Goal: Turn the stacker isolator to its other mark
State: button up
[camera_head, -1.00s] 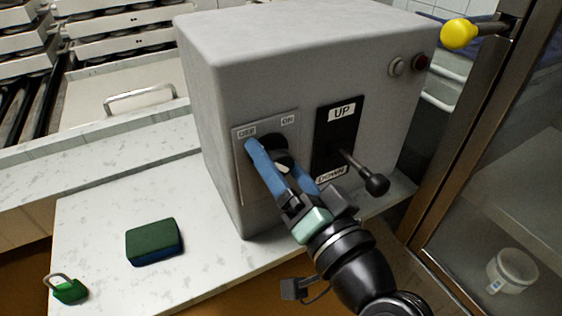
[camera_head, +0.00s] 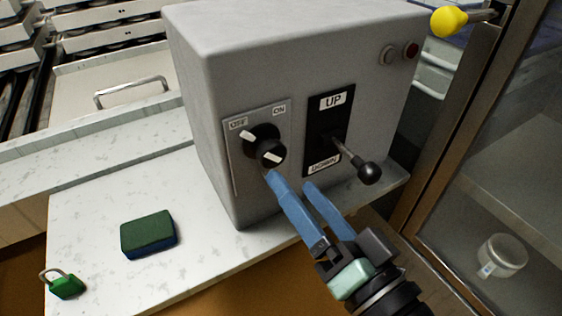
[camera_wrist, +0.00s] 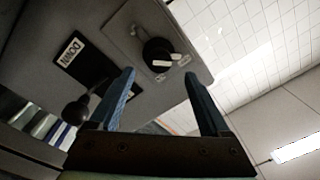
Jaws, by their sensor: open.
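The isolator is a black rotary knob (camera_head: 265,147) on a grey plate (camera_head: 240,165) on the front of a grey box. The plate reads OFF at upper left and ON at upper right. A white mark on the knob's upper left side lies toward OFF; another white bar crosses its front face. My gripper (camera_head: 289,180) is open and empty, its blue fingers apart, just below and in front of the knob, not around it. In the wrist view the knob (camera_wrist: 158,50) shows beyond the gap between the fingertips (camera_wrist: 158,75).
A black UP/DOWN lever (camera_head: 368,172) sticks out just right of my fingers. The grey box (camera_head: 290,50) stands on a pale counter with a green sponge (camera_head: 148,234) and a green padlock (camera_head: 66,285). A metal-framed glass door (camera_head: 440,130) stands at right.

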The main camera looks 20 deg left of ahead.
jog(key=shift+v, duration=2.65)
